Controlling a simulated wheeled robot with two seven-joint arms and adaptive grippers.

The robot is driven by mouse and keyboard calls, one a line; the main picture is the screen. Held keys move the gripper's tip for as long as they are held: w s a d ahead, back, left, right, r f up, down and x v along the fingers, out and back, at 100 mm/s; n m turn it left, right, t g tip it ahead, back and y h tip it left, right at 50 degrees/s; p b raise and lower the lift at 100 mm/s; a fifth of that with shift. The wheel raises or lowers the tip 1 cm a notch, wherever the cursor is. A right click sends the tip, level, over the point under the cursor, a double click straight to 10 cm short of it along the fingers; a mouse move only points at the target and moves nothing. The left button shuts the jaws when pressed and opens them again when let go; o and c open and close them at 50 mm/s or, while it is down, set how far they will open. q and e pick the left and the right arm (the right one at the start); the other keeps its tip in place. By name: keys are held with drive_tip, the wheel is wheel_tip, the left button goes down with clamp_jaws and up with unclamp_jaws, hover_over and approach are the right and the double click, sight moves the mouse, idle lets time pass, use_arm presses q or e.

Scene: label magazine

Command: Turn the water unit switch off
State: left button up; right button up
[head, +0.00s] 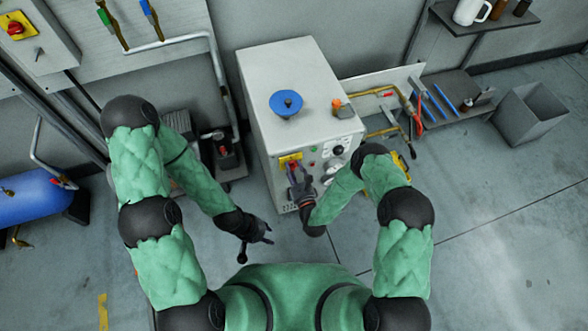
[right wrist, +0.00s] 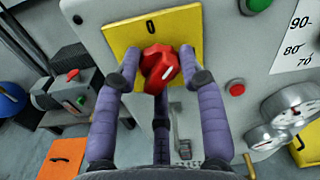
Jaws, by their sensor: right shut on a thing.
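The water unit (head: 290,90) is a pale cabinet with a blue round part on top. Its switch is a red knob (right wrist: 160,68) on a yellow plate (right wrist: 124,36) marked 0 at the top. The yellow plate also shows on the cabinet front in the head view (head: 290,160). In the right wrist view the knob sits tilted, with a white mark on it. My right gripper (right wrist: 160,78) has its purple-grey fingers around the knob and is shut on it. In the head view my left gripper (head: 256,246) hangs open and empty, lower left of the cabinet.
Gauges (right wrist: 290,108) and a green button (right wrist: 236,87) are right of the switch. A blue cylinder (head: 35,195) lies at the left. A tool shelf (head: 450,95) and a grey bin (head: 530,110) stand at the right. The floor in front right is clear.

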drive_tip(key=n, duration=0.3)
drive_tip(key=r+n, duration=0.1)
drive_tip(key=n, duration=0.1)
drive_tip(key=shift+w+a+n+b, duration=0.15)
drive_tip(key=shift+w+n+b, duration=0.15)
drive_tip(key=shift+b, duration=0.05)
drive_tip(key=shift+n+b, duration=0.35)
drive_tip(key=shift+n, duration=1.45)
drive_tip(key=shift+a, duration=0.1)
drive_tip(key=shift+s+f, duration=0.1)
drive_tip(key=o, duration=1.1)
drive_tip(key=shift+a, duration=0.1)
drive_tip(key=shift+o, duration=0.2)
drive_tip(key=shift+s+f, duration=0.1)
drive_tip(key=shift+f, duration=0.05)
drive_tip(key=shift+s+d+f, duration=0.15)
drive_tip(key=shift+s+d, duration=0.05)
drive_tip(key=shift+s, duration=0.3)
drive_tip(key=v, duration=1.1)
